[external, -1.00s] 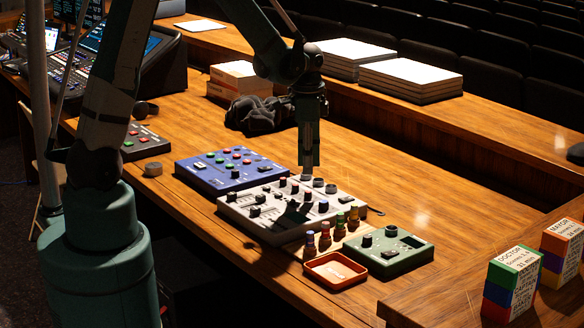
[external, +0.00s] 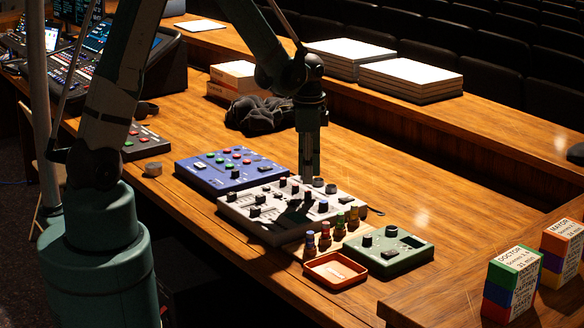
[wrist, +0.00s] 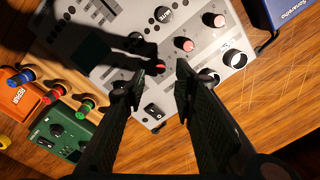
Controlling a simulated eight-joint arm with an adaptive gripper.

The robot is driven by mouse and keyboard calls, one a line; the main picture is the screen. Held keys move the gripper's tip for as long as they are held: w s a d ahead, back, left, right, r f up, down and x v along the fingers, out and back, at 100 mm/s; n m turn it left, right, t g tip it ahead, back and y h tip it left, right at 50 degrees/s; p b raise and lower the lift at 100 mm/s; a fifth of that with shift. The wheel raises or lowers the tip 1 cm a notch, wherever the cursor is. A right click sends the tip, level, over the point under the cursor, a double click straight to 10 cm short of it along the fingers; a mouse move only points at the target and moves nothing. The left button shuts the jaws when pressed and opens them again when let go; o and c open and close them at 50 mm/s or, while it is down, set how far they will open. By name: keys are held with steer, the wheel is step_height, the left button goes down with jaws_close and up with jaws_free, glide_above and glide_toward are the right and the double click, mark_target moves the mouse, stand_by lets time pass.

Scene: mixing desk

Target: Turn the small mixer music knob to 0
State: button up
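The small grey-white mixer (external: 240,212) lies flat in the middle of the desk, with sliders and several knobs. My gripper (external: 309,181) points down at its far right part, with the tips close to the knobs there. In the wrist view my gripper (wrist: 157,82) is open, its two dark fingers apart. A knob with a red cap (wrist: 158,66) shows just beyond and between the fingertips. Contact with a knob is unclear.
A blue mixer (external: 232,170) stands close on the left. On the near right are an orange tray (external: 335,284), several coloured plugs (external: 325,238) and a green box (external: 388,260) with knobs.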

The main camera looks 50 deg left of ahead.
mark_target(308, 192)
steer(key=shift+w+a+f, duration=0.1)
steer(key=shift+f, duration=2.55)
steer(key=shift+c, duration=0.3)
jaws_close()
